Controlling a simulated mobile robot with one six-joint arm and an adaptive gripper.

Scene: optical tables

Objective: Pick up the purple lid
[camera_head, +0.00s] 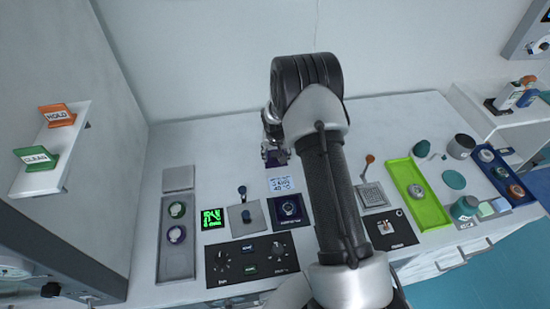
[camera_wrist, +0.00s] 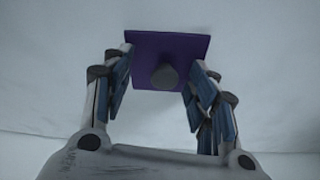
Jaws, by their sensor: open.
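The purple lid (camera_wrist: 143,48) is a flat square plate with a round grey knob (camera_wrist: 164,77) in the wrist view. My gripper (camera_wrist: 160,74) is open, with one finger on each side of the knob and the plate beyond the fingertips. I cannot tell whether the fingers touch the lid. In the head view, the lid (camera_head: 278,158) shows as a small dark purple patch just below my gripper (camera_head: 270,154), partly hidden by it. My arm covers part of the table to the right.
A small display (camera_head: 281,184) and a dark square device (camera_head: 290,211) stand in front of the lid. A grey tray (camera_head: 176,262) is at the left and a green tray (camera_head: 433,213) at the right. The white table (camera_head: 215,145) is clear at the back left.

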